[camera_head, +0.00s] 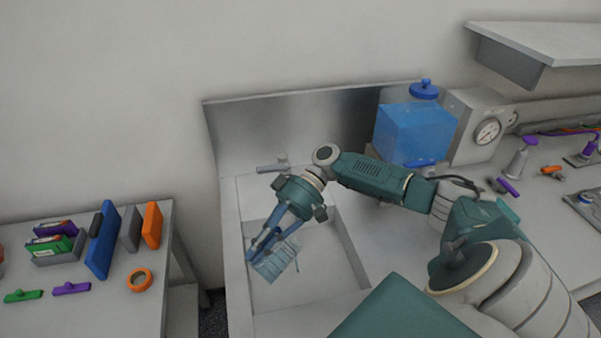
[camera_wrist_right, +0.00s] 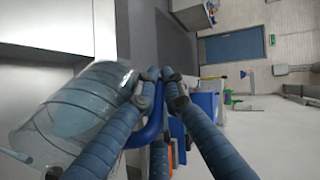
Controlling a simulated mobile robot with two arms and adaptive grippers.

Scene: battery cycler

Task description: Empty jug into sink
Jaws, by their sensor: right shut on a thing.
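The clear, bluish jug (camera_head: 277,262) is tilted over the sink basin (camera_head: 325,262) in the head view. My right gripper (camera_head: 262,244) is shut on the jug's blue handle. In the right wrist view the jug (camera_wrist_right: 72,112) lies sideways to the left of the fingers. Its blue handle (camera_wrist_right: 150,128) passes between the blue ribbed fingers of my right gripper (camera_wrist_right: 160,76). My left gripper is not in view.
A faucet (camera_head: 272,169) stands at the sink's back edge. A blue-filled tank (camera_head: 415,135) and a grey box with a dial (camera_head: 476,125) stand to the right. The left table (camera_head: 100,312) holds coloured blocks, a blue panel (camera_head: 102,240) and an orange ring (camera_head: 139,280).

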